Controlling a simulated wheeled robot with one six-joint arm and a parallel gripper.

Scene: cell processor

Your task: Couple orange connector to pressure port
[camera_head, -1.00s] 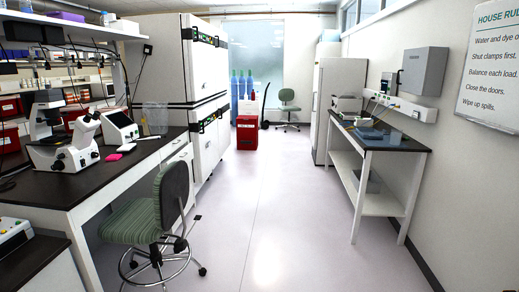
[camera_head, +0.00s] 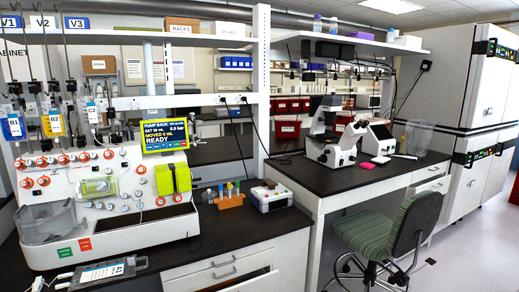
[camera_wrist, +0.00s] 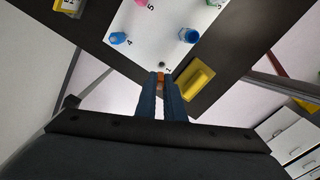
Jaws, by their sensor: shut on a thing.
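In the wrist view, my gripper (camera_wrist: 160,82) is shut on a small orange piece, the orange connector (camera_wrist: 160,77), at its fingertips. The tips lie over the near edge of a white panel (camera_wrist: 150,50) with numbered fittings. A small dark round fitting (camera_wrist: 164,65) beside the number 1 lies just beyond the connector. I cannot tell whether they touch, or whether this is the pressure port. A blue fitting (camera_wrist: 118,38) sits by the number 4. The head view does not show my gripper.
A yellow block (camera_wrist: 198,82) lies right of the fingertips in the wrist view. In the head view, a tube rack (camera_head: 230,200), a small white box device (camera_head: 270,197) and a microscope (camera_head: 335,150) stand on the dark bench. A green chair (camera_head: 385,235) stands before it.

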